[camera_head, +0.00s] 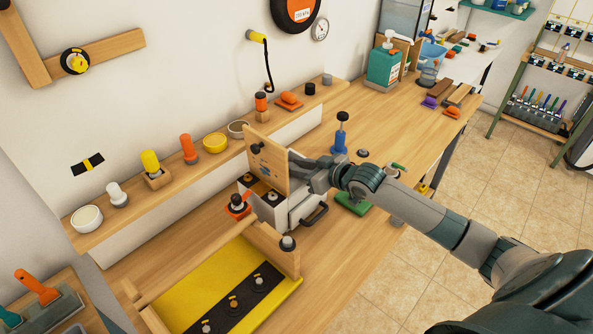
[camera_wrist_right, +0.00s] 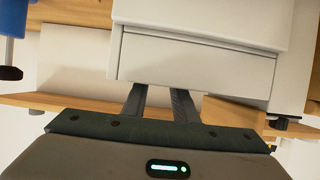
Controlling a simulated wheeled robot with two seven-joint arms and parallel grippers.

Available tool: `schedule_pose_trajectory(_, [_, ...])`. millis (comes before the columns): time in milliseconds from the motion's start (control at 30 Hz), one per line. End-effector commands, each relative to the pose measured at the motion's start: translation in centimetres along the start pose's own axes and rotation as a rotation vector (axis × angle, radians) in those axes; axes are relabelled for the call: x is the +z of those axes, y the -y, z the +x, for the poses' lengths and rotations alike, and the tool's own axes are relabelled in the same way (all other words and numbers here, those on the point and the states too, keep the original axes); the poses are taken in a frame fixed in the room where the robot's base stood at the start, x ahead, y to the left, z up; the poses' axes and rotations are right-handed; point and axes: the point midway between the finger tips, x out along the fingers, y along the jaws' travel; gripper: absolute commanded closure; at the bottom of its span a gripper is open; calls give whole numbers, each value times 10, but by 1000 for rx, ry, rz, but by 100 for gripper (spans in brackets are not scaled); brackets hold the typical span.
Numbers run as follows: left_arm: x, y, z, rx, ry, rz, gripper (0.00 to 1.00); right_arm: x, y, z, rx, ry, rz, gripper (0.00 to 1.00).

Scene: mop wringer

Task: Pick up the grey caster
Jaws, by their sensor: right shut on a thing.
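I cannot single out the grey caster with certainty. A small round grey-and-black piece (camera_head: 289,242) sits at the end of a wooden rail, and several round dark pieces lie on the black strip of the yellow board (camera_head: 186,293). My right gripper (camera_head: 303,168) is at the right edge of an upright wooden panel (camera_head: 268,163) above a white box (camera_head: 302,208) with a dark handle. It appears shut on that panel. My left gripper is not in view.
A blue piece with a black knob (camera_head: 341,135) stands on the bench just beyond my right gripper. A wall shelf (camera_head: 105,222) carries bowls and coloured pieces. A dark piece on an orange base (camera_head: 238,203) is beside the white box. A green bottle (camera_head: 383,66) stands farther back.

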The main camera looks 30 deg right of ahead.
Motion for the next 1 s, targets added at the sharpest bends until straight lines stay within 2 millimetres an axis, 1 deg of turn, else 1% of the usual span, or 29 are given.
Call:
schedule_pose_trajectory(33, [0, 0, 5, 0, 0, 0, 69, -5, 0, -1, 0, -5, -2, 97])
schedule_pose_trajectory(167, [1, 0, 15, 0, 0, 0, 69, -21, 0, -8, 0, -6, -3, 97])
schedule_pose_trajectory(200, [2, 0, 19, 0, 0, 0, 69, -27, 0, -11, 0, -6, -4, 97])
schedule_pose_trajectory(333, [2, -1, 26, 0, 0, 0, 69, -29, -14, -30, 3, 0, -5, 97])
schedule_pose_trajectory(700, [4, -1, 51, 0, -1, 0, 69, -43, -50, -84, 2, 2, -4, 97])
schedule_pose_trajectory(900, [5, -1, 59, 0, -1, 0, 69, -50, -64, -106, 2, 3, -1, 97])
schedule_pose_trajectory(1000, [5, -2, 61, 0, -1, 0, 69, -52, -69, -113, 2, 1, -1, 97])
